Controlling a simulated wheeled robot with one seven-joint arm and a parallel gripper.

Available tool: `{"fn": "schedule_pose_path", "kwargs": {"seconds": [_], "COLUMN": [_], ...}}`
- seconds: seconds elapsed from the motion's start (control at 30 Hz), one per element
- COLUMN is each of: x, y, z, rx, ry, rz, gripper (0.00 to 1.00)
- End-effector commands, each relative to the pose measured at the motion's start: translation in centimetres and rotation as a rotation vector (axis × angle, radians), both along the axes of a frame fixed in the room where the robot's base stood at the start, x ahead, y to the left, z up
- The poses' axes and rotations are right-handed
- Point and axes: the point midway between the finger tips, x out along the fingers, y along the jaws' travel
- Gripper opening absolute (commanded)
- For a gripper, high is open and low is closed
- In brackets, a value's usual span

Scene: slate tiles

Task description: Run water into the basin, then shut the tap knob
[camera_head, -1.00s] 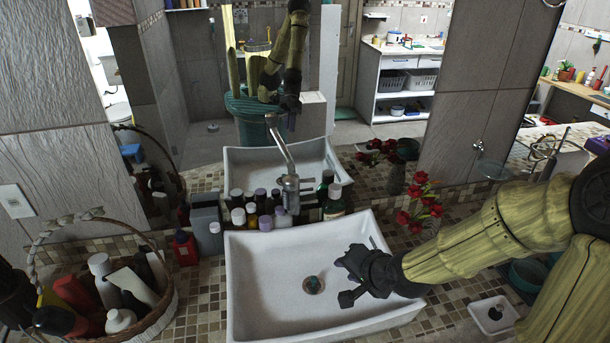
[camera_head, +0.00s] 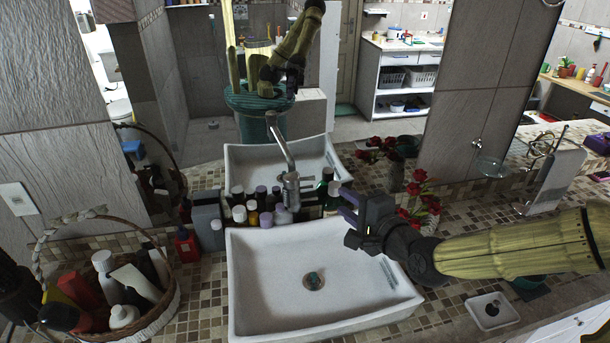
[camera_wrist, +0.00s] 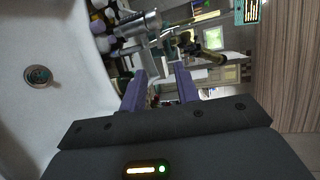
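A white rectangular basin (camera_head: 255,290) sits on the tiled counter. Its round drain (camera_head: 314,281) is in plain view, and I see no water in the basin or falling into it. The grey metal tap (camera_head: 291,190) stands upright behind the basin's back rim, and it also shows in the wrist view (camera_wrist: 138,22). I cannot clearly tell the tap knob from the tap body. My gripper (camera_head: 346,206) is above the basin's back right corner, to the right of the tap and apart from it. In the wrist view, its two purple fingers (camera_wrist: 160,76) are spread with nothing between them.
Several bottles (camera_head: 262,212) crowd around the tap base. A wicker basket of bottles (camera_head: 165,310) is at the left, and a small white dish (camera_head: 490,312) at the right front. A mirror behind reflects the room.

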Motion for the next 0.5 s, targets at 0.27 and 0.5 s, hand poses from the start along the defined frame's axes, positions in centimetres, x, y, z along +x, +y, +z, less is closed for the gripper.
{"fn": "schedule_pose_path", "kwargs": {"seconds": [0.27, 0.5], "x": [0.8, 1.5], "y": [0.6, 1.3], "z": [0.7, 0.5], "rx": [0.013, 0.012], "ry": [-0.004, -0.002], "rz": [0.006, 0.009], "gripper": [0.32, 0.32]}}
